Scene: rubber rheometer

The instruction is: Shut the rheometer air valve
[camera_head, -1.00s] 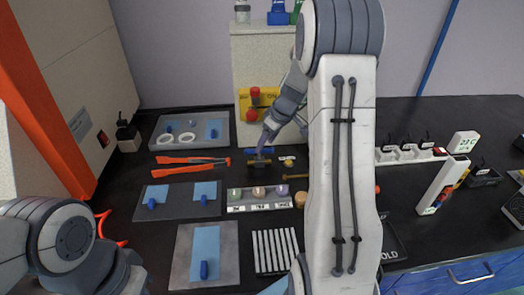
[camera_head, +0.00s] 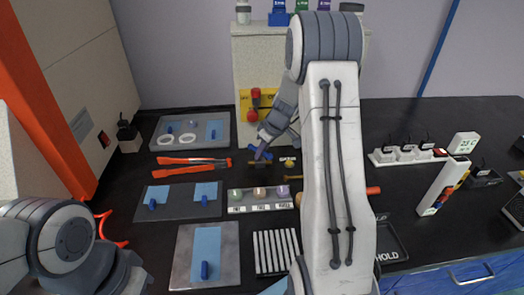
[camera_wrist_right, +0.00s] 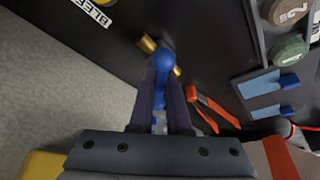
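The air valve is a small brass fitting (camera_head: 258,162) with a blue handle (camera_head: 253,150), on the black bench in front of the beige machine. In the head view the handle lies aslant, partly hidden by my right gripper (camera_head: 262,151), which reaches down onto it. In the right wrist view the blue handle (camera_wrist_right: 163,62) lies between the two fingers of my right gripper (camera_wrist_right: 162,90), which appear closed on its sides. The brass body (camera_wrist_right: 147,43) shows just beyond. My left arm shows at the lower left of the head view; its fingers are out of frame.
A yellow panel with red knobs (camera_head: 254,94) stands behind the valve. Orange-handled tongs (camera_head: 190,161), a grey tray (camera_head: 160,143) and a rack of labelled discs (camera_head: 240,208) lie nearby. A label reading BLEED (camera_wrist_right: 93,12) shows beside the valve.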

